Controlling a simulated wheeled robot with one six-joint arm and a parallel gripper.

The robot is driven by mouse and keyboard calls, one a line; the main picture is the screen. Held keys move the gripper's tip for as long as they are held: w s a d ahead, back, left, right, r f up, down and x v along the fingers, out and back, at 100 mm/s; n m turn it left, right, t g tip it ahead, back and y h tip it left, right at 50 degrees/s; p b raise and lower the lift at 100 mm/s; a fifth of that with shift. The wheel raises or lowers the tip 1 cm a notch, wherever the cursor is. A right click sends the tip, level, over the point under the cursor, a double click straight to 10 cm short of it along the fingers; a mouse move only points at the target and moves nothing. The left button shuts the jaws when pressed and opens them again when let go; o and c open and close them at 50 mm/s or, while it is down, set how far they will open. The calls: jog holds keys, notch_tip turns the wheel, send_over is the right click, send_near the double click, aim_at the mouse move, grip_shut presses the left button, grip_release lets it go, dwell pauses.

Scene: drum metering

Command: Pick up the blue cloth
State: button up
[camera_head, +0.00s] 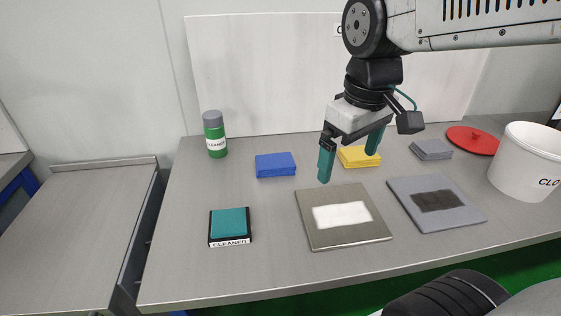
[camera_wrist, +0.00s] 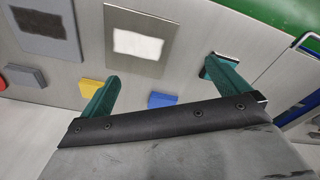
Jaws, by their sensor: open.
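The blue cloth (camera_head: 275,165) is a folded block lying flat on the grey table, left of centre at the back. It also shows in the wrist view (camera_wrist: 162,100), between my two fingers and beyond them. My gripper (camera_head: 348,158) is open and empty above the table, to the right of the blue cloth and apart from it. One green finger hangs between the blue cloth and the yellow cloth (camera_head: 358,157). The other finger is in front of the yellow cloth's right side.
A green cleaner bottle (camera_head: 215,135) stands behind left of the blue cloth. A teal pad (camera_head: 230,222) sits in a holder labelled CLEANER. Two plates (camera_head: 325,236) (camera_head: 455,217) lie in front. A grey cloth (camera_head: 431,149), red lid (camera_head: 472,140) and white bucket (camera_head: 525,165) are at right.

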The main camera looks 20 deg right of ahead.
jog(key=w+f+n, duration=0.2)
jog(key=w+n, duration=0.3)
jog(key=w, duration=0.8)
jog(key=n+g, duration=0.1)
jog(key=n, duration=0.6)
send_over(277, 160)
jog(key=f, duration=1.2)
jog(key=shift+s+d+f, duration=0.1)
jog(key=shift+d+f, duration=0.1)
jog(key=shift+d, duration=0.05)
jog(key=f, duration=0.7)
jog(key=shift+a+f, duration=0.1)
jog(key=shift+a, duration=0.2)
jog(key=shift+f, duration=0.55)
jog(key=c, duration=0.9)
